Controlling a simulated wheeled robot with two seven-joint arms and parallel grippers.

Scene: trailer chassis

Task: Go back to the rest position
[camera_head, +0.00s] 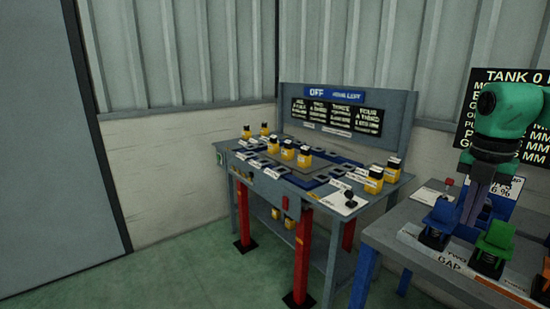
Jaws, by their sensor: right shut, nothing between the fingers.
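My right arm comes in from the right edge, with green and dark joints. Its right gripper (468,217) points down over the grey table (393,238) at the right. It is shut and holds nothing. My left gripper is not in view.
A workbench (228,155) with several yellow-and-black items, blue trays and a signed back panel (393,103) stands in the middle. A black TANK sign (484,75) hangs on the wall at right. The green floor (150,280) is clear at the left front.

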